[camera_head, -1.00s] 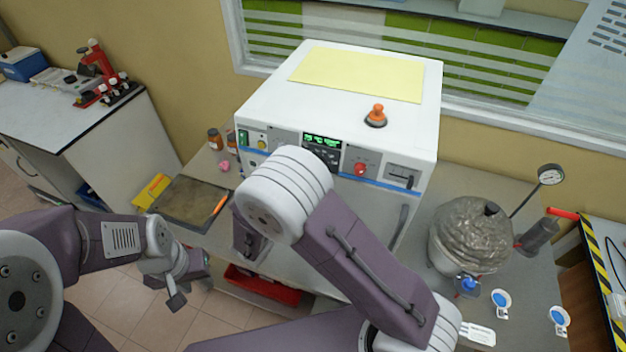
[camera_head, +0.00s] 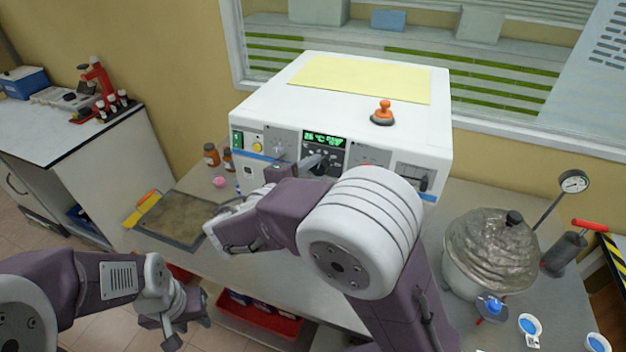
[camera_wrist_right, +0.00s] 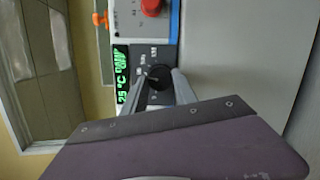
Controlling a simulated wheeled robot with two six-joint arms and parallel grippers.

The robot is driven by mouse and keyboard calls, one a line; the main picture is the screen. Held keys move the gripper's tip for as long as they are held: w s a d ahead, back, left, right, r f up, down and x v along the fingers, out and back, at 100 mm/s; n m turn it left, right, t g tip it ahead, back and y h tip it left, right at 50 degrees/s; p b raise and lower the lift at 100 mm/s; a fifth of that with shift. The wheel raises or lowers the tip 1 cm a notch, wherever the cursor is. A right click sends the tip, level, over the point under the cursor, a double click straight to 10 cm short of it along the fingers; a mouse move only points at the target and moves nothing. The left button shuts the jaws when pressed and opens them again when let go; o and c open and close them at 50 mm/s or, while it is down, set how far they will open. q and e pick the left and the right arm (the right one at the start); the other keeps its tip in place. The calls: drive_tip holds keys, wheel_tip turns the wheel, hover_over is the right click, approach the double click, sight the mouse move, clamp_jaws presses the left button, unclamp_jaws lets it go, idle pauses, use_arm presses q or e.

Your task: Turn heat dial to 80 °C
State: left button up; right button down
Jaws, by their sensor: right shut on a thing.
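The white oven-like machine (camera_head: 300,97) has a green display (camera_head: 323,139) reading about 25 °C. The black heat dial (camera_wrist_right: 158,76) sits on the dark panel beside this display (camera_wrist_right: 121,75) in the right wrist view. My right gripper (camera_wrist_right: 160,82) has one finger on each side of the dial and is shut on it. In the head view my right gripper (camera_head: 314,164) reaches the panel below the display, and the dial is partly hidden there. My left gripper (camera_head: 178,325) hangs low at the left, away from the machine; its jaw opening is unclear.
A red knob (camera_wrist_right: 151,6) is next to the dial's panel. An orange-handled object (camera_head: 383,113) stands on the machine's top. A foil-covered pot (camera_head: 490,250) stands right, a dark tray (camera_head: 175,218) and brown bottles (camera_head: 211,155) left.

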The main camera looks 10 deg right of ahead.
idle(0.4)
drive_tip(key=c, duration=1)
unclamp_jaws()
drive_tip(key=shift+o, duration=0.2)
drive_tip(key=shift+w, duration=0.1)
drive_tip(key=b+v, duration=0.1)
drive_tip(key=v, duration=0.8)
drive_tip(key=shift+b, duration=0.3)
